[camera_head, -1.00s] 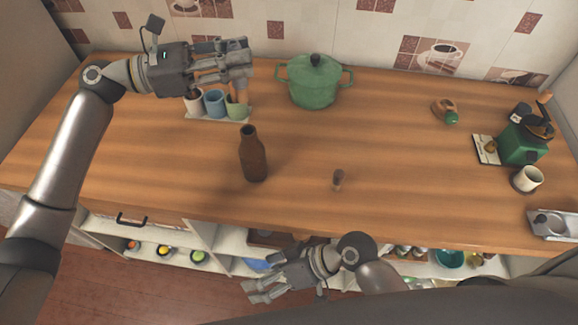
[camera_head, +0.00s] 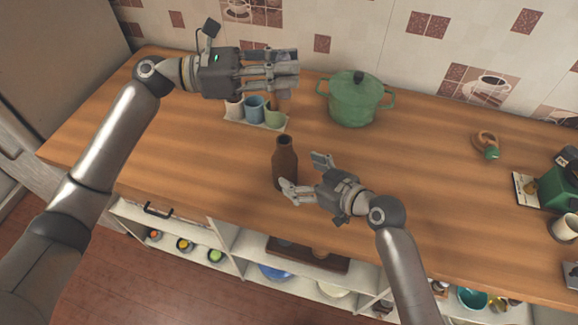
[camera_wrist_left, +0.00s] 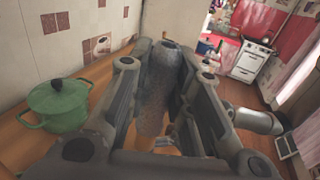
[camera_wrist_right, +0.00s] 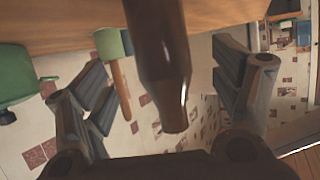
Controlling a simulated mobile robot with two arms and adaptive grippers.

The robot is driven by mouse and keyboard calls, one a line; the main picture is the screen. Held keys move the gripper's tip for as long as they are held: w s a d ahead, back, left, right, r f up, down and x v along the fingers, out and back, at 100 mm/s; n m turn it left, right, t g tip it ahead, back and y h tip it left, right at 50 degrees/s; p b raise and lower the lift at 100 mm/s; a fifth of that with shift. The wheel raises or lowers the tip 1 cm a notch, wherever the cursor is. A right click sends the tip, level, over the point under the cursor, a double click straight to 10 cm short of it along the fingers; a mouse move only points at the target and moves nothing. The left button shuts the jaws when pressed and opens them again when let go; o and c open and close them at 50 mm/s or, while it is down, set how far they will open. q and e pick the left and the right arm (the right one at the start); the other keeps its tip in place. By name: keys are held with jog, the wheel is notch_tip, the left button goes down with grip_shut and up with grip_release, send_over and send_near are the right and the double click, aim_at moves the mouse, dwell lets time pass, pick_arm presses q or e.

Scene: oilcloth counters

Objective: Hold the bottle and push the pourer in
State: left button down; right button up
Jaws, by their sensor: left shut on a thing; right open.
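The brown bottle (camera_head: 285,165) stands upright on the wooden counter, open at the top. My right gripper (camera_head: 304,178) is open at the bottle's right side. In the right wrist view the bottle (camera_wrist_right: 165,70) shows between the spread fingers, with a gap on each side. My left gripper (camera_head: 292,76) is above the counter near the back wall, over the small cups. In the left wrist view it is shut on a grey, mottled, tapered object (camera_wrist_left: 158,90); I cannot tell what this is. I see no pourer for certain.
A blue cup (camera_head: 254,108) and a green cup (camera_head: 274,118) stand in a row at the back. A green lidded pot (camera_head: 354,102) is right of them. A green grinder (camera_head: 557,188) is at the far right. The counter's front left is clear.

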jog(key=x, duration=0.6)
jog(key=shift+w+a+f, duration=0.1)
jog(key=shift+w+a, duration=0.05)
jog(key=shift+a, duration=0.1)
jog(key=c, duration=1.5)
pick_arm(q)
jog(key=shift+f+n+t, duration=0.55)
jog(key=shift+n+t, duration=0.05)
jog(key=shift+t, duration=0.3)
jog(key=shift+f+n+t+y, duration=0.3)
jog(key=shift+f+n+t, duration=0.3)
jog(key=shift+t, duration=0.5)
notch_tip(320, 180, down, 10)
jog(key=shift+r, duration=0.25)
